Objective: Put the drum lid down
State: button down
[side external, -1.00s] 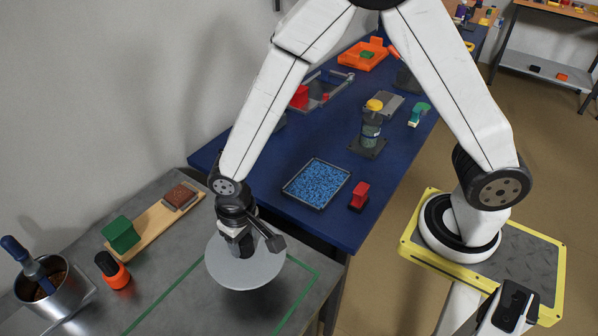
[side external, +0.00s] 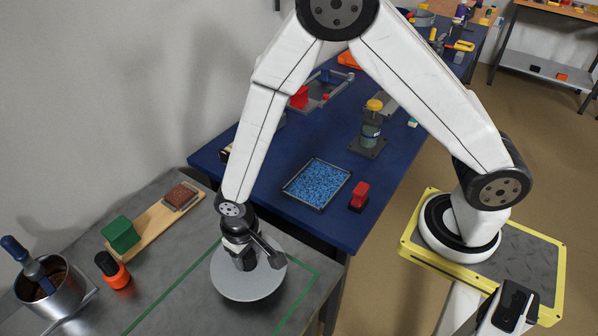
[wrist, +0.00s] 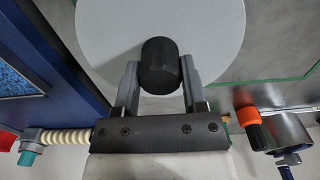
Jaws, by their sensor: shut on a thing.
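The drum lid (side external: 250,287) is a round, light grey disc with a black cylindrical knob (wrist: 159,65) at its middle. In the side external view it is over the grey bench, within the green outline. I cannot tell whether it touches the bench or hangs just above it. My gripper (side external: 245,262) is above the lid. In the wrist view my gripper (wrist: 159,78) has its two grey fingers closed on either side of the knob, and the lid (wrist: 110,30) fills the top middle.
A green line (side external: 185,288) marks the grey bench (side external: 160,262). At left are a metal pot (side external: 62,292), an orange-and-black bottle (side external: 115,272) and a wooden board (side external: 150,227) with a green block (side external: 121,235). A blue table (side external: 330,228) with a tray of blue granules (side external: 317,184) adjoins behind.

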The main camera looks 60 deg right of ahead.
aim_at(248, 263)
jog(key=shift+f, duration=1.45)
jog(key=shift+f, duration=0.1)
jog(key=shift+c, duration=0.7)
grip_release()
jog(key=shift+r, duration=6.15)
